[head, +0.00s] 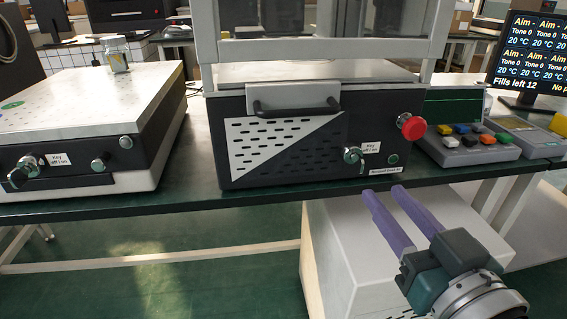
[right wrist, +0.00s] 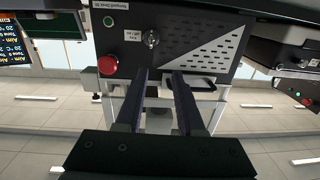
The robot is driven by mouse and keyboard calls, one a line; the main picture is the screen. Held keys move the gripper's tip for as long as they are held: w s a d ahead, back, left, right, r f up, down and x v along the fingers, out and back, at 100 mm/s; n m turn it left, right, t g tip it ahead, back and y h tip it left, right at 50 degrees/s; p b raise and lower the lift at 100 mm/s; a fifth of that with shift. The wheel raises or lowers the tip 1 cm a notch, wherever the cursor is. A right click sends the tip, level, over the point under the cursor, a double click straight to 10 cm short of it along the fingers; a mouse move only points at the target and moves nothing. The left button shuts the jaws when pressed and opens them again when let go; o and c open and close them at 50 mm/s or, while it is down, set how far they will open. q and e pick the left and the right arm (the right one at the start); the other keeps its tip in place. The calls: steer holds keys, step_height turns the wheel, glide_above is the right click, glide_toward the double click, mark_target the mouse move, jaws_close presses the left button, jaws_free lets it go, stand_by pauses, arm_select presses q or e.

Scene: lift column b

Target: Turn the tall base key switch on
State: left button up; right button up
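The tall base (head: 290,183) is a dark box with a slotted light panel, a handle and a tall glazed frame on top. Its key switch (head: 352,155) is a silver key at the front's lower right, beside a "Key off/on" label (head: 369,148). It also shows in the right wrist view (right wrist: 151,38); I cannot tell its setting. My right gripper (head: 383,191) has long purple fingers, parted and empty, below and in front of the switch, apart from it. Its fingers show in the right wrist view (right wrist: 160,76), pointing at the front panel. My left gripper is out of view.
Button panels (head: 466,150) stand at right. A pale cabinet (head: 335,235) is under the table.

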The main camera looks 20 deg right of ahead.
mark_target(363, 165)
steer(key=shift+m+h, duration=0.3)
steer(key=shift+h, duration=0.4)
steer(key=x, duration=0.3)
steer(key=f+b+x, duration=0.1)
steer(key=x, duration=0.2)
steer(key=d+b+x, duration=0.1)
steer(key=x, duration=0.3)
steer(key=shift+s+f, duration=0.15)
steer(key=shift+f, duration=0.25)
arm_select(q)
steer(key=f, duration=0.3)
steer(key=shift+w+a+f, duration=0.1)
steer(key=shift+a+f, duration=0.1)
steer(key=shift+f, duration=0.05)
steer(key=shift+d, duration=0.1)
arm_select(e)
jaws_close()
